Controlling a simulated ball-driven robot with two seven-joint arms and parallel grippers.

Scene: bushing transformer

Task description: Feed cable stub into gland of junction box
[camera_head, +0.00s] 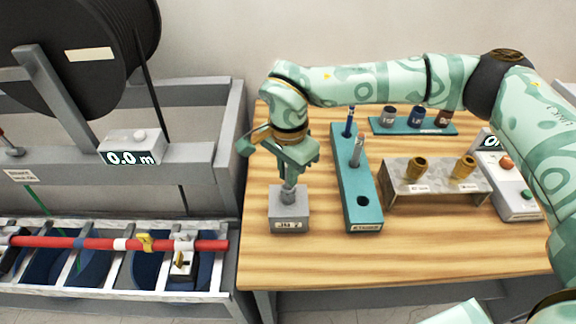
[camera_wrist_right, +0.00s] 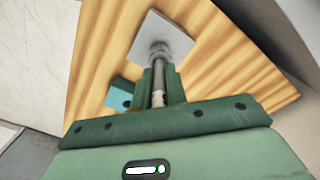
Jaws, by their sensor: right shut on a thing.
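The grey junction box (camera_head: 289,216), labelled "JB 2", stands at the front left of the wooden table with its gland (camera_head: 288,195) facing up. My right gripper (camera_head: 288,180) points down directly above it, shut on the grey cable stub (camera_wrist_right: 158,88). In the wrist view the stub runs from between the fingers toward the gland (camera_wrist_right: 160,50) on the box's top (camera_wrist_right: 160,32). Stub and gland look in line, and their ends meet in the picture; I cannot tell how deep the stub sits. In the head view the gripper mostly hides the stub. My left gripper is not in view.
A teal rack (camera_head: 352,190) beside the box holds a grey stub (camera_head: 357,152) and a blue one, with an empty front hole. A stand with brass bushings (camera_head: 436,183) and a control box (camera_head: 510,190) are to the right.

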